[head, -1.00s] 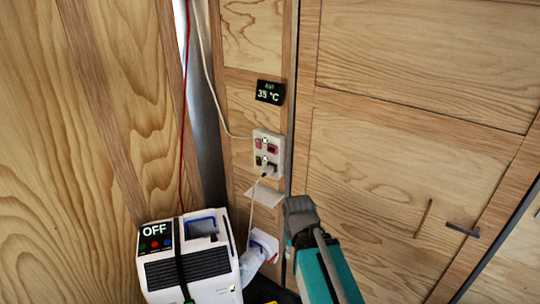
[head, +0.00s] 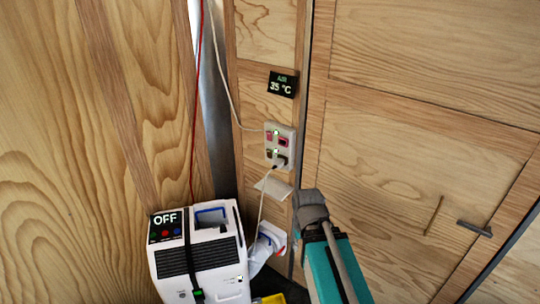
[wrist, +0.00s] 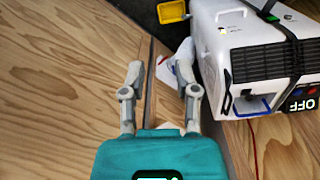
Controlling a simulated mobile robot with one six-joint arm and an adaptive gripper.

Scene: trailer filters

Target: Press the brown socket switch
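The white socket panel (head: 291,148) is on the wooden wall, with reddish and brownish switches and small green lights. A small brownish switch (head: 269,154) sits at its lower left, next to a plug with a white cable; its exact colour is hard to tell. My gripper (head: 311,201) is below and to the right of the panel in the head view, apart from it. In the wrist view my gripper (wrist: 161,80) has its two grey fingers spread, with nothing between them. The panel cannot be made out in the wrist view.
A white machine (head: 214,248) marked OFF stands at the lower left; it also fills the right of the wrist view (wrist: 235,60). A black display (head: 283,84) reading 35 °C is above the panel. A small pale ledge (head: 273,188) is below it.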

